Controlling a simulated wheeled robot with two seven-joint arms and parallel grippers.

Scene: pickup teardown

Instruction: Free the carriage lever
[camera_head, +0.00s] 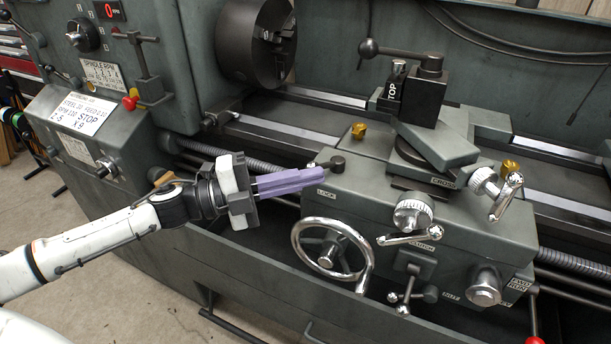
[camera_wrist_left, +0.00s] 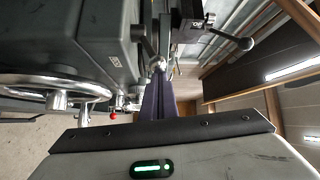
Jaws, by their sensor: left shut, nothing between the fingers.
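The lathe carriage (camera_head: 445,215) is a grey-green block with a handwheel (camera_head: 332,249) on its front. The carriage lock lever (camera_head: 336,162) is a small dark lever with a round hub, on the carriage's top left corner above a label reading LOCK. My left gripper (camera_head: 318,174) has purple fingers, shut and empty, pointing right with the tips at or very near this lever; I cannot tell if they touch. In the left wrist view the purple fingers (camera_wrist_left: 158,100) reach towards a metal rod and knob (camera_wrist_left: 157,65) near the tips. My right gripper is not in view.
The chuck (camera_head: 255,45) is behind and left of the carriage. The tool post (camera_head: 418,92) carries a STOP-marked block. Crank handles (camera_head: 410,218) and a red-ended lever (camera_head: 533,335) stick out in front.

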